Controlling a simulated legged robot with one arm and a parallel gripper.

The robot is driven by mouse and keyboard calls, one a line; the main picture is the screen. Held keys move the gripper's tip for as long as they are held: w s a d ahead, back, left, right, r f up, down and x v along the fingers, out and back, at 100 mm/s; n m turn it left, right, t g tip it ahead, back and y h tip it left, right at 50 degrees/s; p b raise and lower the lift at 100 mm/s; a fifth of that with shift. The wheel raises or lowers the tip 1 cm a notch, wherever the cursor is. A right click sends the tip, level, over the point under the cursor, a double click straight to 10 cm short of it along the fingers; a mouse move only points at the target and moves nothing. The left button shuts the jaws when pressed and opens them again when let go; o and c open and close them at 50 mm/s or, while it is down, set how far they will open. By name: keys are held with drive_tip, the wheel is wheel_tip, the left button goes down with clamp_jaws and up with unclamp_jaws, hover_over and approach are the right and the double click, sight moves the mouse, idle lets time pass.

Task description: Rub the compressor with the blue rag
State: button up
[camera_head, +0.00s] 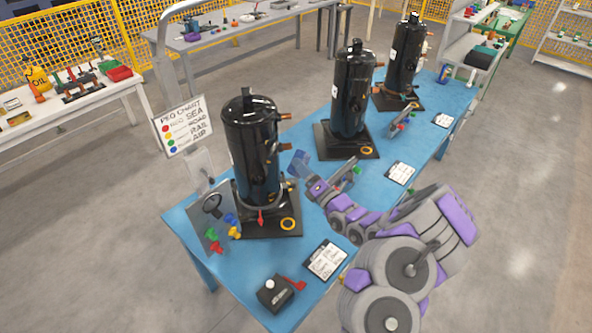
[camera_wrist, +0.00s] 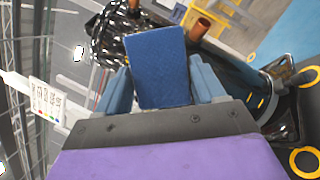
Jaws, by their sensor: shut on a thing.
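Three black compressors stand upright in a row on the blue table. The nearest compressor (camera_head: 250,145) is at the left of the row, with copper stubs on its side. My gripper (camera_head: 302,172) is just to the right of it, at about the height of its lower half. In the wrist view, my gripper (camera_wrist: 160,85) is shut on the blue rag (camera_wrist: 158,65), a flat dark-blue piece between the fingers. The compressor (camera_wrist: 240,85) lies behind the rag there, turned sideways in the picture. I cannot tell whether the rag touches it.
The middle compressor (camera_head: 351,95) and the far compressor (camera_head: 402,60) stand further along the blue table (camera_head: 200,222). A peg board (camera_head: 213,220), a paper card (camera_head: 325,260) and a small black box (camera_head: 275,294) are near the front edge. A chart sign (camera_head: 183,125) stands behind.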

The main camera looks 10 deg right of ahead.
drive_tip(key=shift+w+a+b, duration=1.4)
drive_tip(key=shift+w+a, duration=0.7)
drive_tip(key=shift+c, duration=0.6)
drive_tip(key=shift+w+a, duration=0.5)
drive_tip(key=shift+a, duration=0.05)
drive_tip(key=shift+d+r+p, duration=0.1)
drive_tip(key=shift+r+p, duration=0.6)
drive_tip(key=shift+r, duration=1.35)
